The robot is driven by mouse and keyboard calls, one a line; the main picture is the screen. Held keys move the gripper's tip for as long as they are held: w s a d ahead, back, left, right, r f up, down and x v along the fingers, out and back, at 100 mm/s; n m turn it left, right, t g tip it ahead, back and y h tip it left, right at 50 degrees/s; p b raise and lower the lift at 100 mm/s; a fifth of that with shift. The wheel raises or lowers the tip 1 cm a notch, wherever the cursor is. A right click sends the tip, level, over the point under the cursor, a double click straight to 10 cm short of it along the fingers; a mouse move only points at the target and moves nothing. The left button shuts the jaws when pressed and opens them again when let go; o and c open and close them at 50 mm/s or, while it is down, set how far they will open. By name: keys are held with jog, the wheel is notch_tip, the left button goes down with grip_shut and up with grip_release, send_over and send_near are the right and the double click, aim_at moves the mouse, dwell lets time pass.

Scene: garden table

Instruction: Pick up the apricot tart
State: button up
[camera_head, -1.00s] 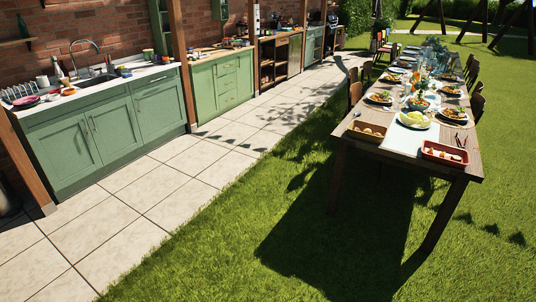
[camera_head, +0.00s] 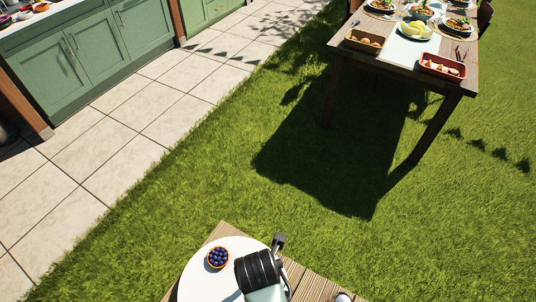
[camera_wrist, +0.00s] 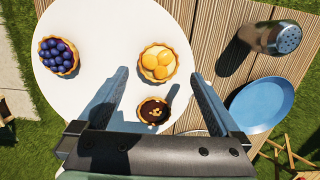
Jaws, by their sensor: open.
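The apricot tart (camera_wrist: 157,63), a small pastry shell with orange apricot halves, lies on a white round board (camera_wrist: 85,98) in the wrist view. My gripper (camera_wrist: 160,77) is open and empty, with its fingertips to the left and right of the tart's near side in the picture. The height of the fingers above the board is hard to tell. In the head view my arm hides the apricot tart, while the white board (camera_head: 205,283) shows at the bottom.
A blueberry tart (camera_wrist: 57,55) lies left on the board, and a chocolate tart (camera_wrist: 152,111) sits between my fingers, nearer the palm. A glass shaker (camera_wrist: 268,38) and a blue plate (camera_wrist: 262,105) are to the right on the slatted wooden table (camera_wrist: 215,30). A long dining table (camera_head: 455,82) stands beyond.

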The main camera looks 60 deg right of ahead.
jog(key=shift+w+d+f, duration=0.1)
jog(key=shift+d+f, duration=0.1)
jog(key=shift+f, duration=0.75)
jog(key=shift+w+d+f, duration=0.1)
jog(key=shift+d+f, duration=0.1)
jog(key=shift+f, duration=0.7)
jog(key=shift+c, duration=0.3)
jog(key=c, duration=1.3)
jog(key=shift+o, duration=0.2)
